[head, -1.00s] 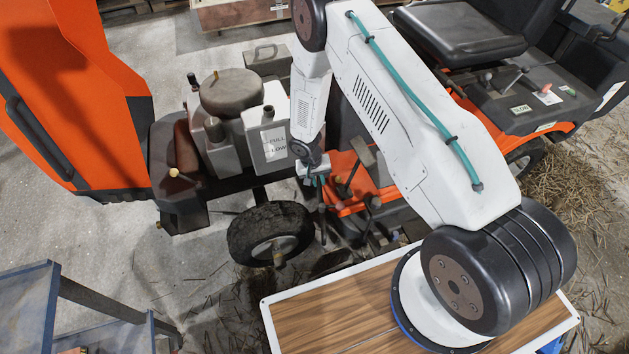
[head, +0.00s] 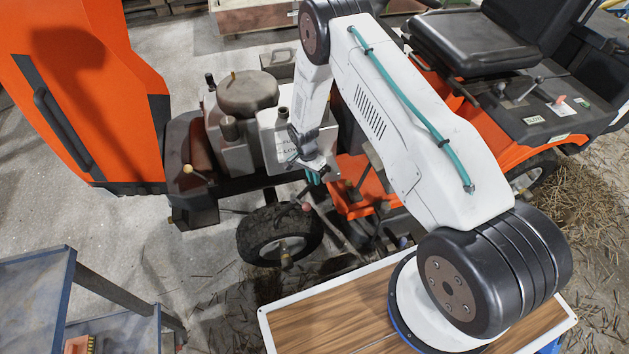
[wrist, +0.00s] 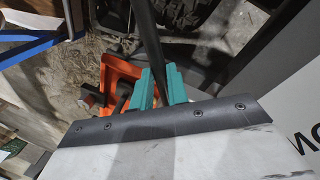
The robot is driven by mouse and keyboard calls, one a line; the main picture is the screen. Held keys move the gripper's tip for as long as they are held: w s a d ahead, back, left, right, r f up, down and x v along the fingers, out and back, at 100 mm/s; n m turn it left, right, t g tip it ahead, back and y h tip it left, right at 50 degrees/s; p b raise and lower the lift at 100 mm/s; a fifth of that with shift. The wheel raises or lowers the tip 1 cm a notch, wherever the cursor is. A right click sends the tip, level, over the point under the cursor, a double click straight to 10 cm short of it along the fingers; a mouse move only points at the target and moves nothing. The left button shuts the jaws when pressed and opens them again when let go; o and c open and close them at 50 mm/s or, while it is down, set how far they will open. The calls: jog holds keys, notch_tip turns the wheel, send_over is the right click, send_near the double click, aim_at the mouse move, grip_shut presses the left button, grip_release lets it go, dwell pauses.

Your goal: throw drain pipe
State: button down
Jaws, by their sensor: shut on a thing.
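My gripper (head: 314,179) is in front of the engine of an orange machine, above and right of its front wheel. In the wrist view its teal fingers (wrist: 160,87) are shut on a dark round pipe, which I take as the drain pipe (wrist: 144,30). The pipe runs from the fingers to the top edge of the picture; its end at the fingers is hidden by the gripper body. In the head view a thin tilted rod with a reddish knob (head: 306,206) shows just below the fingers; I cannot tell whether it is the held pipe.
The front wheel (head: 280,234) and a white tank (head: 286,140) marked with levels are close to the gripper. A raised orange hood (head: 95,85) stands at left. A blue-grey shelf (head: 30,295) is at lower left. Bare floor (head: 185,262) lies between shelf and wheel.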

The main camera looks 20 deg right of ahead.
jog(key=shift+w+a+r+m, duration=0.1)
jog(key=shift+w+a+m, duration=0.05)
jog(key=shift+w+m, duration=1)
jog(key=c, duration=1.4)
grip_release()
jog(key=shift+o, duration=0.2)
jog(key=s+r, duration=0.2)
jog(key=s, duration=0.6)
jog(key=s+r, duration=0.3)
jog(key=s, duration=0.5)
jog(key=shift+a, duration=0.2)
jog(key=shift+c, duration=0.4)
